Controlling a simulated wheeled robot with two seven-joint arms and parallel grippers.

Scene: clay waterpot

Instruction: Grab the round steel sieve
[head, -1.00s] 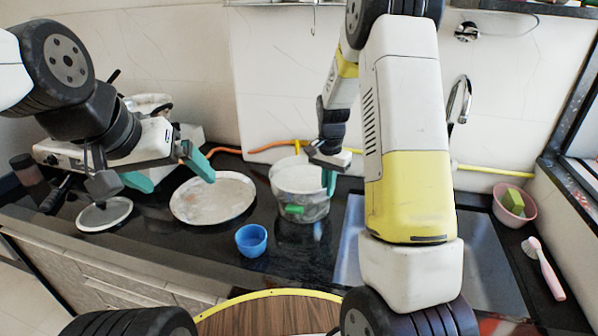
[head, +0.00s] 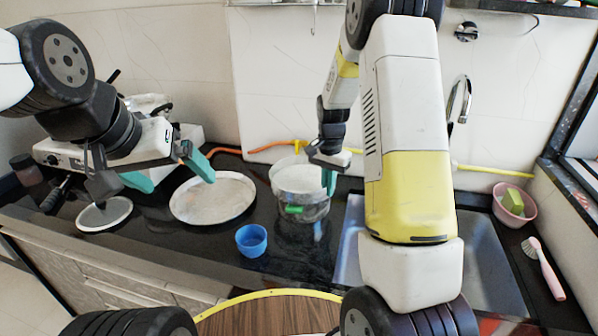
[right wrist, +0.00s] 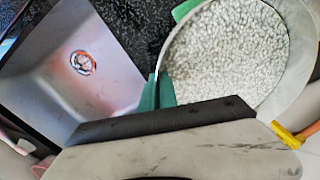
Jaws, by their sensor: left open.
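A wide, shallow round metal-rimmed dish (head: 213,198) with a pale bottom lies on the dark counter in the head view. It looks most like the round steel sieve, but I cannot make out a mesh. My left gripper (head: 169,173) is open and empty, its green fingers spread above the left back of that dish, not touching it visibly. A round steel pot (head: 303,205) with white pebbles (right wrist: 228,45) stands right of the dish. My right gripper (head: 328,178) has its green fingertips closed on the pot's rim, as the right wrist view also shows (right wrist: 157,92).
A smaller round plate (head: 104,214) lies at the left. A blue cup (head: 251,240) stands in front, between dish and pot. A green piece (head: 294,210) is at the pot's front. The sink (head: 480,265) and a pink bowl (head: 514,205) with a sponge are at the right.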

